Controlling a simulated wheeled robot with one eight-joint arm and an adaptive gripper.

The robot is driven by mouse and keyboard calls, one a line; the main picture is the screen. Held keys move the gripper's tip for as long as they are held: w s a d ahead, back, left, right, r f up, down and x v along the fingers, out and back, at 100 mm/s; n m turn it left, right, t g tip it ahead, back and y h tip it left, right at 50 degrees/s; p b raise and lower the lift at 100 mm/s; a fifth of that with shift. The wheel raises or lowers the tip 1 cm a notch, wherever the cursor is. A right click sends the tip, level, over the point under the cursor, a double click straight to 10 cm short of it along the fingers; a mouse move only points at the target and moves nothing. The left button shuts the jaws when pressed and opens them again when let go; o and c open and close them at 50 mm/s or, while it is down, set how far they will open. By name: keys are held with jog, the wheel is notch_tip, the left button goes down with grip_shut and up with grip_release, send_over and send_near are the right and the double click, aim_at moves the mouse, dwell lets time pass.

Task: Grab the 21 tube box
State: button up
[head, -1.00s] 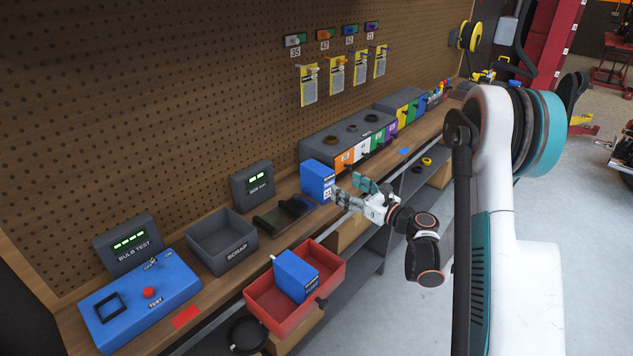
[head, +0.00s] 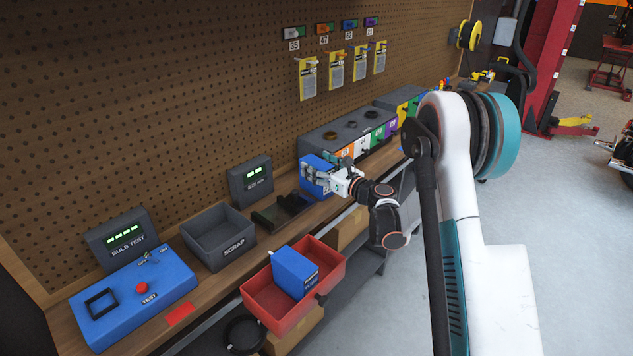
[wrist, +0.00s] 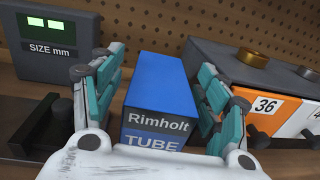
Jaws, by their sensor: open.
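A blue tube box (head: 311,178) stands upright on the bench beside the grey block with coloured compartments. In the wrist view the blue box (wrist: 160,95) shows its front label, "Rimholt TUBE"; the number on it is hidden by my gripper. My gripper (head: 325,174) is open around this box. In the wrist view my gripper (wrist: 161,85) has one teal-padded finger along each side of the box; I cannot tell whether they touch it. A second blue box (head: 294,272) sits tilted in the red bin (head: 258,306) at the bench front.
A grey block with coloured, numbered compartments (head: 340,131) is just right of the box. To the left are a black holder (head: 283,212), the "SIZE mm" display (head: 250,181) and the scrap bin (head: 217,235). The pegboard (head: 150,110) rises close behind.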

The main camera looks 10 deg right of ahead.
jog(key=shift+w+a, duration=0.2)
jog(key=shift+w, duration=0.15)
jog(key=c, duration=1.4)
jog(key=shift+r, duration=0.1)
